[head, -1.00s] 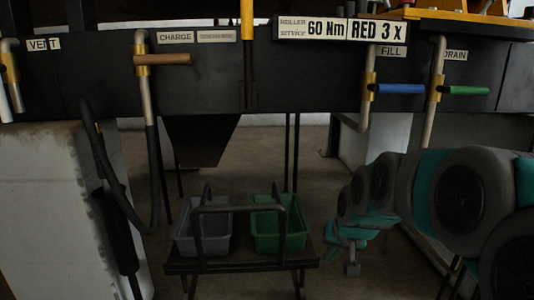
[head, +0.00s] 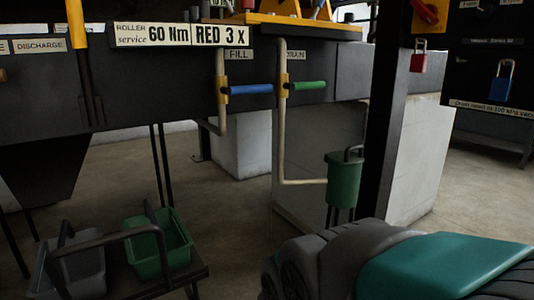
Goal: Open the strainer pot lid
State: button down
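A green pot (head: 343,182), which looks like the strainer pot, stands upright on dark legs right of centre. The pale pipe from the green-handled valve (head: 308,85) runs down and across to its side. A dark looped handle (head: 354,152) rises at its top right. The top is seen nearly edge-on, and I cannot make out whether the lid is seated. My arm, grey and teal, fills the lower right in front of the pot and below it. My gripper is not in view.
A dark post (head: 384,130) stands just right of the pot, with a pale block (head: 415,165) behind. A low cart (head: 190,278) carries a green bin (head: 160,250) and a grey bin (head: 75,272) at lower left. Floor between cart and pot is clear.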

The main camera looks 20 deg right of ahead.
aim_at(346, 158)
jog(key=z, duration=1.1)
